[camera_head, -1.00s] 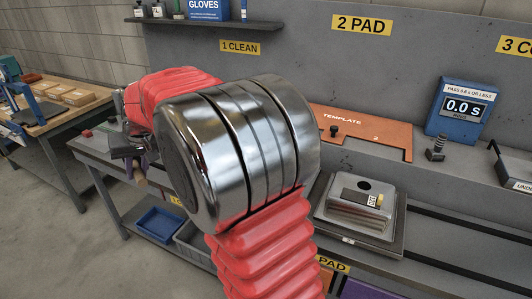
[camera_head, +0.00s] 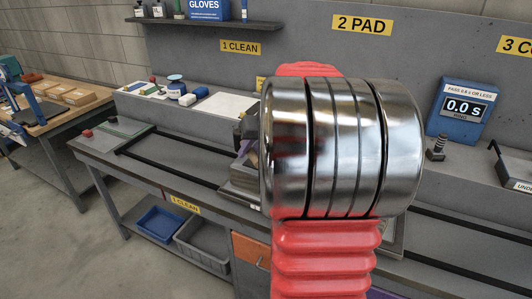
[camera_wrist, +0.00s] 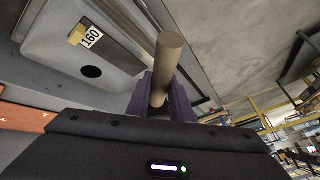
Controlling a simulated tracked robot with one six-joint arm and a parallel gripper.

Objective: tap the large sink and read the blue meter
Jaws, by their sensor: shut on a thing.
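My gripper (camera_wrist: 163,95) is shut on a tan wooden rod (camera_wrist: 167,62), held between its purple finger pads. In the wrist view, a grey metal sink (camera_wrist: 55,50) with a dark round hole and a yellow-edged "160" tag lies left of the rod; I cannot tell whether they touch. In the head view my gripper (camera_head: 247,148) is partly hidden by my arm. A grey metal piece (camera_head: 240,188) shows below it, mostly covered. The blue meter (camera_head: 463,112) stands upright on the ledge at right and reads 0.0 s.
The bench (camera_head: 135,168) has dark rails along it. Small bottles and a white pad (camera_head: 225,104) stand on the back ledge. A dark bolt (camera_head: 437,147) stands left of the meter's base. Blue and grey bins (camera_head: 160,223) sit on the lower shelf. My arm hides the bench centre.

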